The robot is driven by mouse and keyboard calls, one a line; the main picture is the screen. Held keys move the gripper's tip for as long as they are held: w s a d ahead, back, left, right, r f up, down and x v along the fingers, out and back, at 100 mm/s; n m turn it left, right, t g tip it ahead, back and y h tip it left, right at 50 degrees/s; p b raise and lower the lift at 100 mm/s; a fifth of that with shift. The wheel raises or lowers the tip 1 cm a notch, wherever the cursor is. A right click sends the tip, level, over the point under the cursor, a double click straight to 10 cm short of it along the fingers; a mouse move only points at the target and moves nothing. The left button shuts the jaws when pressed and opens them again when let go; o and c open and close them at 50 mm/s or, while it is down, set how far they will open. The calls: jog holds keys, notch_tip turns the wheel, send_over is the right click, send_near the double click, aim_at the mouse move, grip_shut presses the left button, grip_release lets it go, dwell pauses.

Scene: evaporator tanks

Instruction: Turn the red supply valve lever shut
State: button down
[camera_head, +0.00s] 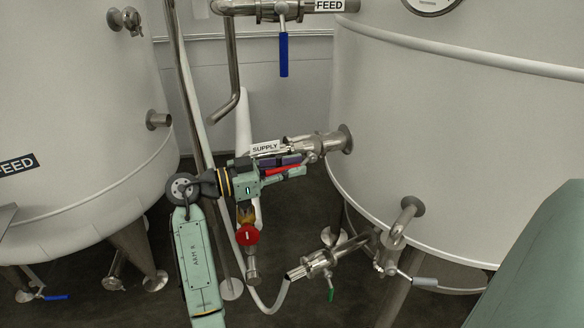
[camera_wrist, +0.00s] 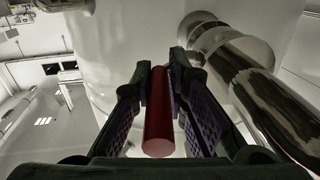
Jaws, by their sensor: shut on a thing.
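The red supply valve lever (camera_wrist: 158,125) runs lengthwise between my two fingers in the wrist view, its round end towards the camera. My gripper (camera_wrist: 160,76) is shut on it. In the head view a strip of the red lever (camera_head: 282,169) shows between the dark and green fingers of my gripper (camera_head: 300,166). The lever lies roughly level, pointing left from the valve and nearly along the pipe. The supply valve (camera_head: 312,144) is a steel fitting on the right tank, behind and above my gripper, with a white SUPPLY label (camera_head: 265,148). My fingers partly hide the lever's joint with the valve.
A feed valve with a blue handle (camera_head: 284,54) hangs above. A lower valve with a green handle (camera_head: 330,294) stands below right. Large tanks (camera_head: 75,110) (camera_head: 460,150) flank the gap. Thick steel pipe (camera_wrist: 250,80) passes close on the right in the wrist view.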

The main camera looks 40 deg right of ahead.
jog(key=shift+s+b, duration=0.1)
jog(key=shift+b, duration=0.25)
jog(key=shift+f+g+h+b, duration=0.3)
jog(key=shift+f+b, duration=0.15)
jog(key=shift+b, duration=0.65)
jog(key=h+b, duration=0.1)
jog(key=b, duration=0.3)
jog(key=f+g+h+b, duration=0.1)
jog(key=h+b, duration=0.1)
jog(key=b, duration=0.3)
jog(key=f+g+h+b, duration=0.1)
jog(key=b, duration=0.3)
jog(key=shift+s+d+h+b, duration=0.15)
jog(key=shift+d+h+b, duration=0.15)
jog(key=shift+r, duration=0.15)
jog(key=c, duration=1.6)
grip_release()
jog(key=shift+h, duration=0.3)
